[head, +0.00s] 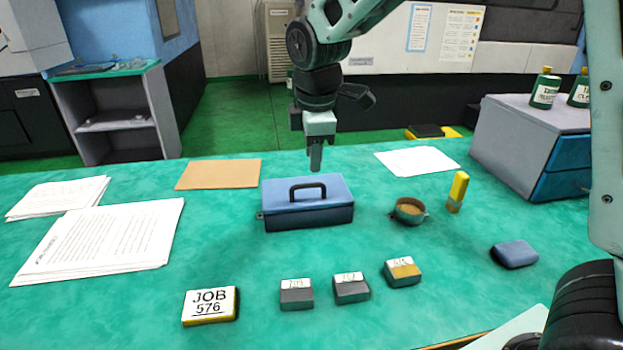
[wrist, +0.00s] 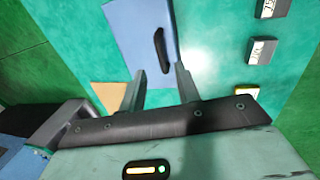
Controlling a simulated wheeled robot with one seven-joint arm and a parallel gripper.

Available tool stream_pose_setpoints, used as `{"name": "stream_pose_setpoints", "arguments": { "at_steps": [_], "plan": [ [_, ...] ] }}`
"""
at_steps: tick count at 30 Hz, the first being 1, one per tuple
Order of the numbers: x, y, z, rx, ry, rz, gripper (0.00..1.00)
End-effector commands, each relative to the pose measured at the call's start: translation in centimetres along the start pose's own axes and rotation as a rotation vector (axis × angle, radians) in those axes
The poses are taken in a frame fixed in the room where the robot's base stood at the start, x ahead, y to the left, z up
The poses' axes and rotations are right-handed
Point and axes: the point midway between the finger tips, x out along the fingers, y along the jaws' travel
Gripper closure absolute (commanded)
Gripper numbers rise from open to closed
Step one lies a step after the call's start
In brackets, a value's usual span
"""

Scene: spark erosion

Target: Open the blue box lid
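The blue box (head: 310,214) sits on the green table with its lid (head: 270,195) closed. A black handle (head: 307,190) stands on top of the lid. My gripper (head: 315,165) is above the back of the box, pointing down, and looks apart from it. In the wrist view my gripper (wrist: 160,85) has its two fingers spread with a gap between them and nothing held. The blue lid (wrist: 135,35) and its black handle (wrist: 160,48) lie beyond the fingertips there.
A small bowl (head: 408,211) and a yellow stick (head: 457,192) stand right of the box. Several small labelled blocks (head: 351,288) and a JOB 576 sign (head: 210,305) lie in front. Papers (head: 100,240) lie left, a brown sheet (head: 218,174) behind. A grey drawer unit (head: 520,140) stands at right.

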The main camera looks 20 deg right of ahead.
Motion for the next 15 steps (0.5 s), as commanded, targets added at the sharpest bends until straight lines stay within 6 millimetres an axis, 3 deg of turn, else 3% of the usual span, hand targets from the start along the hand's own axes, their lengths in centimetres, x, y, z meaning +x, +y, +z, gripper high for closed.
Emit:
{"name": "stream_pose_setpoints", "arguments": {
  "at_steps": [6, 15],
  "plan": [
    [4.2, -0.1, 0.0, -0.001, -0.002, -0.003, 0.68],
    [6.4, -0.1, 0.0, 0.0, -0.001, -0.001, 0.68]
  ]
}}
